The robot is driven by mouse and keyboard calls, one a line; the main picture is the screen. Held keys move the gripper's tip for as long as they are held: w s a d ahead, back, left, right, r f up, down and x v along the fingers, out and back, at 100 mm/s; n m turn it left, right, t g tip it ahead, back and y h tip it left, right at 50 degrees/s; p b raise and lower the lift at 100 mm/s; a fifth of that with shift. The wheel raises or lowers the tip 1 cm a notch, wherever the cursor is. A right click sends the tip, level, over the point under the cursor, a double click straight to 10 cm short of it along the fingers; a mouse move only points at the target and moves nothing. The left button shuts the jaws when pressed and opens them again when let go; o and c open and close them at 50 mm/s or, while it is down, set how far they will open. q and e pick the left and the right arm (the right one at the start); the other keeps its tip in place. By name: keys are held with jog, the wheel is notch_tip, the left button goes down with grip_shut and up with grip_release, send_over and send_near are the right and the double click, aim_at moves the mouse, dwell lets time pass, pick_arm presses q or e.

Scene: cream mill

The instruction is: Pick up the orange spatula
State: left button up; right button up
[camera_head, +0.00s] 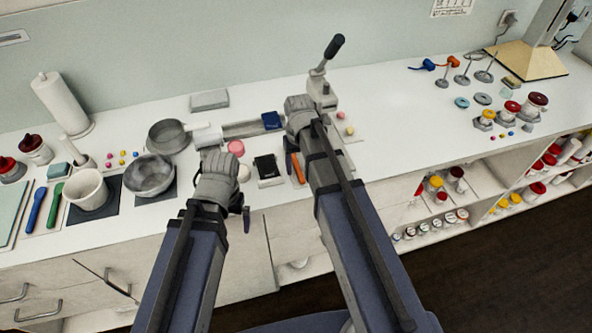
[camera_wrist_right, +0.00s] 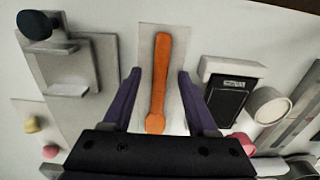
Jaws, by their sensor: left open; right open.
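The orange spatula (camera_wrist_right: 159,62) lies flat on a pale mat (camera_wrist_right: 178,38) in the right wrist view. In the head view the spatula (camera_head: 298,169) shows beside my right forearm, partly hidden. My right gripper (camera_wrist_right: 158,76) is open and empty, its two purple fingers on either side of the spatula and not touching it. In the head view my right gripper (camera_head: 299,108) is seen from behind, with its fingertips hidden. My left gripper (camera_head: 219,167) is over the front of the counter, with its fingertips largely hidden.
A black scale (camera_head: 268,168) lies left of the spatula. A lever press (camera_head: 322,88) stands behind my right gripper. Steel bowls (camera_head: 150,175), a white bowl (camera_head: 88,188), and green (camera_head: 55,206) and blue (camera_head: 36,209) spatulas are at left.

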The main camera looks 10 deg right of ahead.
grip_shut()
dwell(0.5)
